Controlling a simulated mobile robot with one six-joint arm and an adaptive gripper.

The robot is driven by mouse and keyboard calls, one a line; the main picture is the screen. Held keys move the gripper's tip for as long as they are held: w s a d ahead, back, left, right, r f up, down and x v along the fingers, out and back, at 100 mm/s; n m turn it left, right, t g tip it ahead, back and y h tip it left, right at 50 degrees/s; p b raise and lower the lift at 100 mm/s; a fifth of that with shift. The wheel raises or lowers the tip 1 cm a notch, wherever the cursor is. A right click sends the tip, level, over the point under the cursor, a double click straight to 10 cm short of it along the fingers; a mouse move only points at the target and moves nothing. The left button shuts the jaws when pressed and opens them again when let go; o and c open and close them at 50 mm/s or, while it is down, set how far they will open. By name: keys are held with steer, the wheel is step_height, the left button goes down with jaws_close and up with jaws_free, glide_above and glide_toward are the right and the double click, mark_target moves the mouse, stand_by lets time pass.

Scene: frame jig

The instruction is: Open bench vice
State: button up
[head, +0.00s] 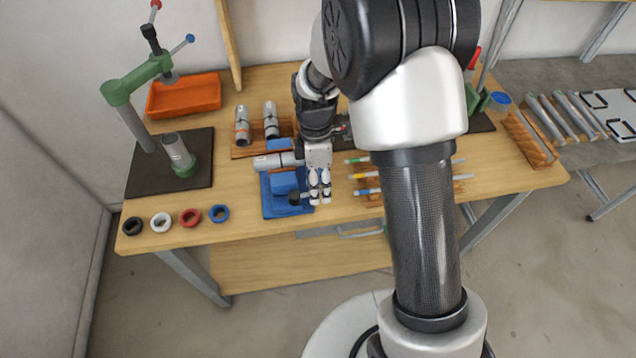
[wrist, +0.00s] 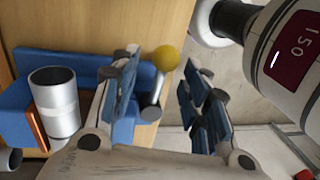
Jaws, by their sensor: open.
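The blue bench vice (head: 272,207) sits near the front edge of the wooden table. It fills the left of the wrist view (wrist: 65,62). A silver tube (head: 272,161) sits at its jaws and also shows in the wrist view (wrist: 57,103), beside a brown jaw pad (wrist: 36,130). The vice handle, a grey bar (wrist: 157,88) with a yellow ball (wrist: 165,58), shows between my fingers in the wrist view. My gripper (head: 320,197) is open, pointing down at the vice's right side. Its fingers (wrist: 160,98) stand apart around the view of the handle; contact cannot be told.
Two tubes lie in a wooden rack (head: 243,153) behind the vice. Several coloured rings (head: 190,217) lie along the front left edge. A green press (head: 118,92) stands on a dark mat at left, near an orange tray (head: 185,95). Pens (head: 365,175) lie close right of my gripper.

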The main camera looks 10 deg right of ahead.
step_height(320, 180, up, 12)
steer(key=w, duration=0.2)
steer(key=shift+w, duration=0.15)
steer(key=shift+f, duration=0.1)
stand_by(0.4)
steer(key=s+d+r+m+t, duration=0.2)
steer(key=s+r+m+t, duration=0.1)
steer(key=s+r+m, duration=0.55)
steer(key=s+d+r+m+t, duration=0.1)
steer(key=s+m+t, duration=0.1)
steer(key=s+m, duration=0.2)
steer(key=s+d+r+m+t, duration=0.1)
steer(key=s+m, duration=0.4)
steer(key=s, duration=0.5)
steer(key=shift+d+r+t, duration=0.15)
steer(key=shift+r+t, duration=0.1)
steer(key=shift+t, duration=0.25)
